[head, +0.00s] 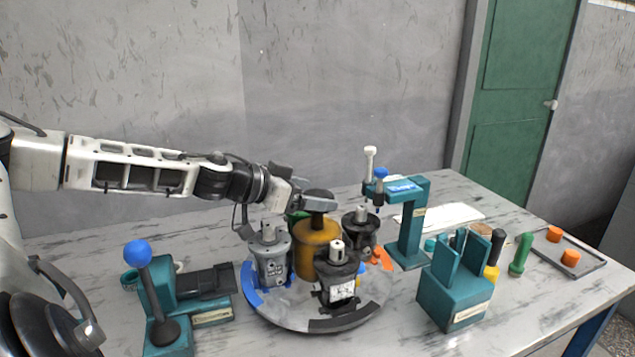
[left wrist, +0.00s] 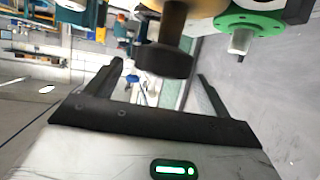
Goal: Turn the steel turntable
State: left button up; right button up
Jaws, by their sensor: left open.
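The steel turntable (head: 290,312) is a round plate on the table, with blue, dark and orange rim segments. On it stand a grey motor (head: 270,258), a dark motor with a white label (head: 338,272), another dark motor (head: 359,235) and a yellow-brown central post with a dark knob (head: 318,203). My left gripper (head: 318,204) is at the knob, above the plate. In the left wrist view the knob (left wrist: 165,60) lies between the two open fingers; contact cannot be told. A green flange part (left wrist: 245,22) also shows there. My right gripper is not in view.
A teal lever press with a blue ball (head: 137,253) stands left of the plate. A teal press stand (head: 410,225) and a teal block (head: 457,290) stand to the right. A green bottle (head: 521,254) and a tray (head: 590,262) with orange caps are farther right.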

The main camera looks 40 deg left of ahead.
pick_arm(q)
jog(key=shift+w+d+f+p, duration=0.3)
jog(key=shift+w+p, duration=0.25)
jog(key=shift+p, duration=0.05)
jog(key=shift+w+f+p, duration=0.15)
jog(key=shift+w+p, duration=0.1)
jog(key=shift+p, duration=0.1)
jog(key=shift+a, duration=0.1)
jog(key=shift+c, duration=0.3)
jog(key=c, duration=1.3)
